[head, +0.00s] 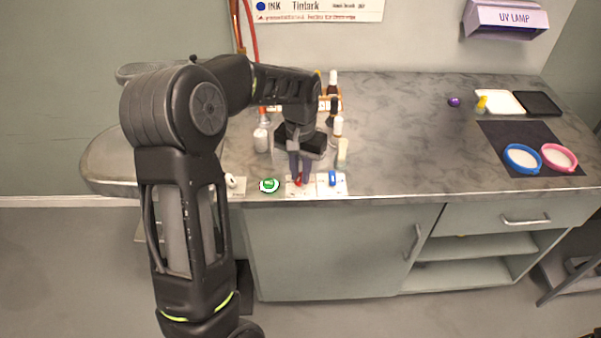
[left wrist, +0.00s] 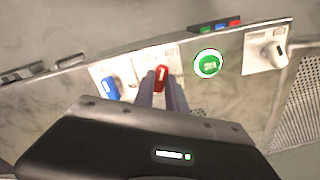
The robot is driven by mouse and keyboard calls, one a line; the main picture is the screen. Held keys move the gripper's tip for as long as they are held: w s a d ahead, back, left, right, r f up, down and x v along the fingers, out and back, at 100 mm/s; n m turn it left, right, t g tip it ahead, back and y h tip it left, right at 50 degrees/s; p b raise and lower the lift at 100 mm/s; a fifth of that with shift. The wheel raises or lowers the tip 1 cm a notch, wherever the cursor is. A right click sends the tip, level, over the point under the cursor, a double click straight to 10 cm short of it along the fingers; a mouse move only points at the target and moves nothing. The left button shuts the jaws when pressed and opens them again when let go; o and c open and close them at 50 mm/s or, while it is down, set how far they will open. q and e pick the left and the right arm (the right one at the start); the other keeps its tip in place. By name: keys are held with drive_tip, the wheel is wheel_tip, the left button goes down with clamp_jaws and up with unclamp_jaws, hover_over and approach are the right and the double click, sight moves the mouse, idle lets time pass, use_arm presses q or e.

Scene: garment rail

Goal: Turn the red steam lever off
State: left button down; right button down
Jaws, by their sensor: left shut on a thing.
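The red steam lever (head: 297,183) sits on a white plate at the front edge of the counter, mostly hidden by my fingers in the head view. In the left wrist view the red lever (left wrist: 161,78) stands close to upright between my fingertips. My left gripper (head: 299,178) reaches down over the counter edge and is shut on the lever; its fingers also show in the left wrist view (left wrist: 160,90). My right gripper is not in view.
A blue lever (head: 332,178) is right of the red one, a green button (head: 269,185) left, and a white knob (head: 231,181) further left. Several bottles (head: 338,127) stand close behind my gripper.

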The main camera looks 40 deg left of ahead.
sight(300, 176)
use_arm(q)
drive_tip(key=n, duration=0.5)
idle(0.5)
drive_tip(key=c, duration=1.4)
unclamp_jaws()
drive_tip(key=shift+o, duration=0.2)
drive_tip(key=shift+r, duration=0.15)
wheel_tip(300, 176, up, 8)
drive_tip(key=shift+f+b, duration=0.2)
drive_tip(key=shift+b, duration=0.35)
